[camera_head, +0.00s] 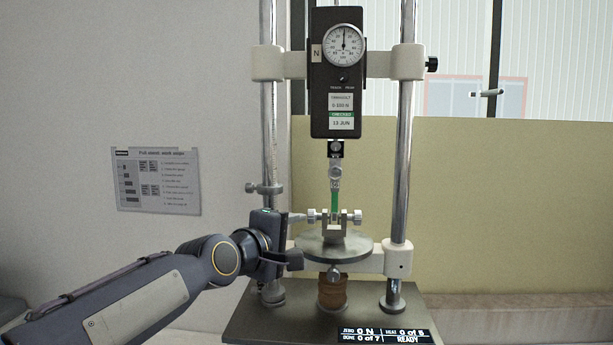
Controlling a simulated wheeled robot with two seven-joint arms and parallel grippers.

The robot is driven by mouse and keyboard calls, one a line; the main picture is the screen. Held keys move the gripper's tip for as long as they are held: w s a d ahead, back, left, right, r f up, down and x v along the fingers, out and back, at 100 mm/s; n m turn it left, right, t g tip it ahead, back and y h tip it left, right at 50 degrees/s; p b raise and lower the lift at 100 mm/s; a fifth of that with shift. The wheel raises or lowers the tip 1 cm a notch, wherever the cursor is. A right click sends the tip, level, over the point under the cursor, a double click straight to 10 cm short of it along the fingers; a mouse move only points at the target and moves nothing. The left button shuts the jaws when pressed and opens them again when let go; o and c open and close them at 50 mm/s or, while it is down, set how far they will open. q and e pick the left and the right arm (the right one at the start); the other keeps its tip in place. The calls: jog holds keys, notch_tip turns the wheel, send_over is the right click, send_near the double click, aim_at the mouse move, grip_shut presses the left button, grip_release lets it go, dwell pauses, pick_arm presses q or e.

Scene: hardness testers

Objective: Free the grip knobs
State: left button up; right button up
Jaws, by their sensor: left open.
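A small vice-like grip (334,223) stands on the round metal plate (320,251) of the tester. It has a left grip knob (312,215) and a right grip knob (357,216). A green strip (334,201) rises from between its jaws to the upper clamp (335,173) below the gauge. My left gripper (297,239) is open and empty, just left of the grip. One finger is near the height of the left knob, the other lower beside the plate. Whether a finger touches the knob cannot be told. My right gripper is not in view.
The force gauge (343,85) hangs between two chrome columns, with the right column (402,150) bare. A small display (386,335) on the base reads READY. A printed sheet (156,181) is on the left wall. Space right of the tester is clear.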

pick_arm(q)
jog(key=w+p, duration=0.2)
jog(key=w+d+n+p, duration=0.1)
jog(key=w+p, duration=0.1)
jog(key=w+r+n+y+p, duration=0.1)
jog(key=w+p, duration=0.2)
jog(key=shift+w+d+r, duration=0.1)
jog(key=shift+d, duration=0.3)
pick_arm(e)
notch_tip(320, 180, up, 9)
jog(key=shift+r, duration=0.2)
pick_arm(q)
jog(key=c, duration=1)
jog(key=f+m+t+h+b, duration=0.1)
jog(key=t+b, duration=0.1)
jog(key=b, duration=1.3)
jog(key=shift+f+m+t+b, duration=0.1)
jog(key=shift+m+t+b, duration=0.2)
jog(key=shift+t, duration=0.1)
jog(key=shift+r+b, duration=0.25)
jog(key=shift+b, duration=0.05)
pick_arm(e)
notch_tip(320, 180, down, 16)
pick_arm(q)
jog(key=shift+r, duration=0.1)
